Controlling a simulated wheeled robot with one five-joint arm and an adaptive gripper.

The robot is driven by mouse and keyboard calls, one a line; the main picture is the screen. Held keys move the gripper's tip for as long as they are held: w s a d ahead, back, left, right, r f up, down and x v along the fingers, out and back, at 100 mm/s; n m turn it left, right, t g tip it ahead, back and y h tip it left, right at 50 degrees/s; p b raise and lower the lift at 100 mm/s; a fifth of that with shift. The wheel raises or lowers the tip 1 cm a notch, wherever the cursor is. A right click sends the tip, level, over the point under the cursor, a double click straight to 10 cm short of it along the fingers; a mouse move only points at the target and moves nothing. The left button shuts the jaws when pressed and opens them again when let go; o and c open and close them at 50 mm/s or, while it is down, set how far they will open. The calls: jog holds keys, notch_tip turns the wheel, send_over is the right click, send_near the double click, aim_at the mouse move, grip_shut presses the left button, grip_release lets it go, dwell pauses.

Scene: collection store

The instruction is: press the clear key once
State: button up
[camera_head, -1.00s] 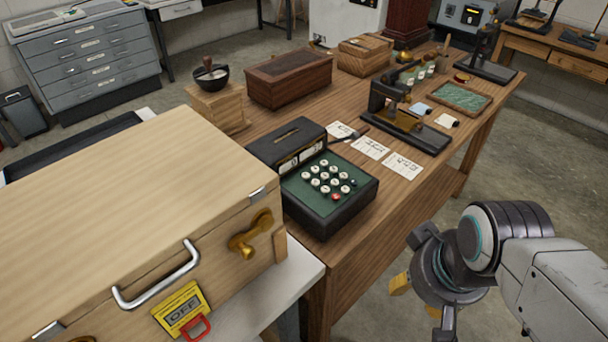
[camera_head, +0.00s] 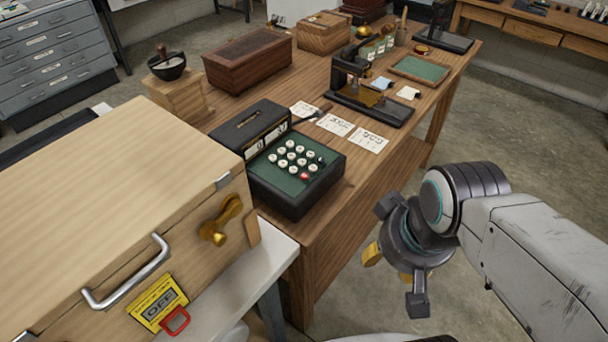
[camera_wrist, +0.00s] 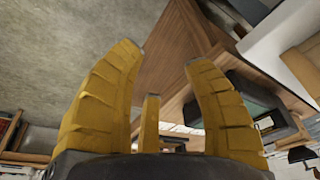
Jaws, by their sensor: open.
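The black adding machine (camera_head: 262,172) stands on the wooden table near its front left corner. Its green key panel (camera_head: 270,176) carries several white round keys, one red key (camera_head: 304,176) and one dark key (camera_head: 321,160). The key legends are too small to read, so I cannot tell which is the clear key. My gripper (camera_head: 388,265) is open and empty, off the table's edge, to the right of and apart from the machine. In the wrist view my yellow fingers (camera_wrist: 165,70) are spread, with the machine's dark casing (camera_wrist: 258,107) partly hidden behind the right finger.
A large wooden case (camera_head: 100,190) with a metal handle stands close left of the machine. Paper cards (camera_head: 335,125), a black press (camera_head: 370,100) and a brown box (camera_head: 258,60) lie beyond on the table (camera_head: 330,190). The floor right of the table is open.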

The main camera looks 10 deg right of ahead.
grip_shut()
jog(key=c, duration=0.8)
grip_release()
jog(key=shift+c, duration=0.2)
